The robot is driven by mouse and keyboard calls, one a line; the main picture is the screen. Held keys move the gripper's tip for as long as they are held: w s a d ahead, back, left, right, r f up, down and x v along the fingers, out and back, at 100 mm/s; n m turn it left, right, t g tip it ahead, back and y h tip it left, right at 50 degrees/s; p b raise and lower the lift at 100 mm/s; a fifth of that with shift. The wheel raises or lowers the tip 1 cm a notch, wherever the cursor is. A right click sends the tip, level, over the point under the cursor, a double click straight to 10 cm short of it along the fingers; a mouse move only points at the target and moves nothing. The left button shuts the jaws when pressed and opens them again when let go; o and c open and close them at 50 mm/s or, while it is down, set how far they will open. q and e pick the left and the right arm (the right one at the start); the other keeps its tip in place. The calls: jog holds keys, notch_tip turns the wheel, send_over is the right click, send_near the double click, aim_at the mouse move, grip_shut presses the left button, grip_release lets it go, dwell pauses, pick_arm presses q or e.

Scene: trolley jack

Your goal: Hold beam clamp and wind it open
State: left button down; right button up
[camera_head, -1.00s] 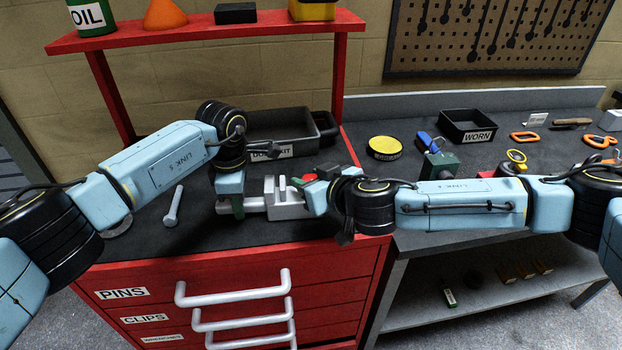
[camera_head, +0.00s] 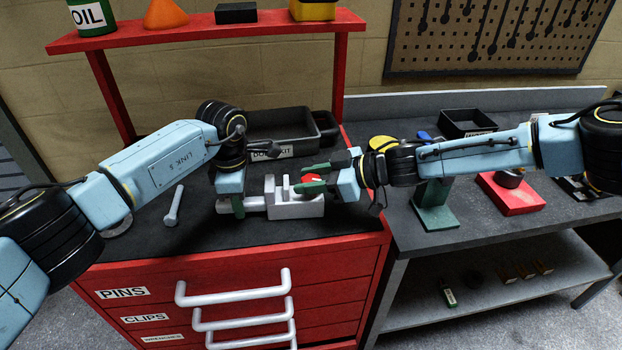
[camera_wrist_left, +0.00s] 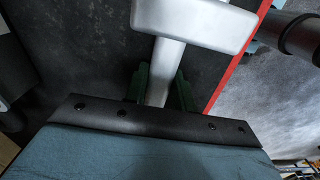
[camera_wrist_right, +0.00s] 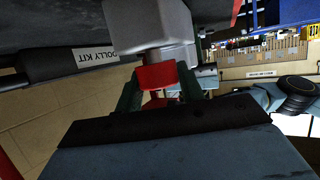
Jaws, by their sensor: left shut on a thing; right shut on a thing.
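The grey metal beam clamp (camera_head: 290,208) lies over the red cabinet's dark top, with its body to the right of my left gripper. My left gripper (camera_head: 238,205) is shut on the clamp's narrow bar, which also shows between its green fingers in the left wrist view (camera_wrist_left: 163,75). My right gripper (camera_head: 310,179) comes from the right and is shut on the clamp's red knob (camera_head: 314,178). In the right wrist view the red knob (camera_wrist_right: 156,77) sits between the green fingers, against the grey clamp body (camera_wrist_right: 150,25).
A dark dolly kit tray (camera_head: 283,137) stands behind the clamp. A grey bolt-like pin (camera_head: 173,206) lies to the left. The red shelf (camera_head: 200,38) spans the back. The workbench at right holds a green stand (camera_head: 435,212) and a red block (camera_head: 511,193).

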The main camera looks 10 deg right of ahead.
jog(key=n+g+y, duration=0.1)
jog(key=n+g, duration=0.4)
jog(key=shift+w+g, duration=0.1)
jog(key=shift+g, duration=0.2)
jog(key=shift+a+r+n+g, duration=0.1)
jog(key=shift+n+g, duration=1.2)
jog(key=shift+g, duration=0.2)
jog(key=shift+n+g, duration=0.3)
jog(key=shift+g, duration=0.1)
jog(key=o, duration=0.7)
